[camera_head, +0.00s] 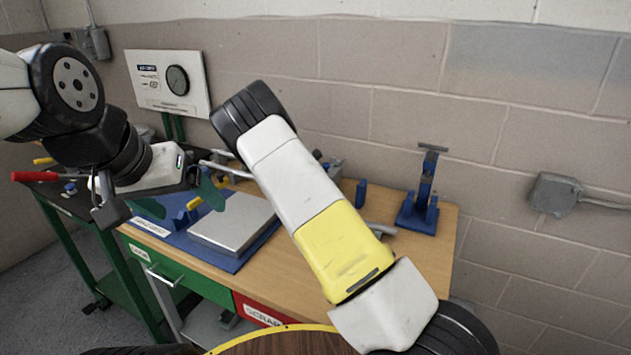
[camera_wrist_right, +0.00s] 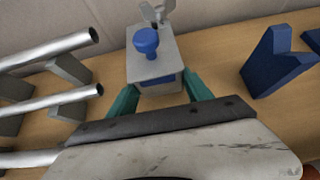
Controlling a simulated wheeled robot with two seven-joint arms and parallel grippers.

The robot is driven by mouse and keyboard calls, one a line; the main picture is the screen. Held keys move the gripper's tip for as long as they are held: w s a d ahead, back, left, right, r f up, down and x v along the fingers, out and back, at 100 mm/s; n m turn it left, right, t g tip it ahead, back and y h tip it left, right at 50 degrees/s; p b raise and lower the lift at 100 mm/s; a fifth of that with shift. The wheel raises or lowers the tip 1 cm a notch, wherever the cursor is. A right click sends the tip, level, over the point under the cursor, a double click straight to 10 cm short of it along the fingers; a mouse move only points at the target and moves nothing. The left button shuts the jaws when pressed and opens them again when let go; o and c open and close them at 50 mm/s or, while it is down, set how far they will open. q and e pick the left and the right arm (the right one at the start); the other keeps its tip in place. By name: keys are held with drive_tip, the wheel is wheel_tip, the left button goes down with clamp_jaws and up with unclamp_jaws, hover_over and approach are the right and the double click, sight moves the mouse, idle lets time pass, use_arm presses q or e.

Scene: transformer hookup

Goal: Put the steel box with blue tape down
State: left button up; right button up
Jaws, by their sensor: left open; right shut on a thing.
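The steel box with blue tape (camera_wrist_right: 148,66) is a small grey block with a blue band on its near side, a blue knob and a wing-shaped metal piece on top. It looks upright. My right gripper (camera_wrist_right: 160,90) is shut on it, one green finger on each side. Whether its underside touches the wooden bench top (camera_head: 405,255) cannot be told. In the head view my right arm hides most of that spot. My left gripper (camera_head: 182,196) is open and empty, above the blue mat at the bench's left end.
Metal tubes (camera_wrist_right: 50,104) lie on grey supports left of the box. A blue V-block (camera_wrist_right: 275,65) stands to its right. A blue stand (camera_head: 421,190) is at the bench's back right. A flat steel plate (camera_head: 233,222) lies on the blue mat (camera_head: 207,250). Bare wood shows between.

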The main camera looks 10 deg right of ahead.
drive_tip(key=shift+f, duration=0.55)
drive_tip(key=shift+f, duration=0.15)
drive_tip(key=o, duration=1.5)
drive_tip(key=shift+o, duration=0.2)
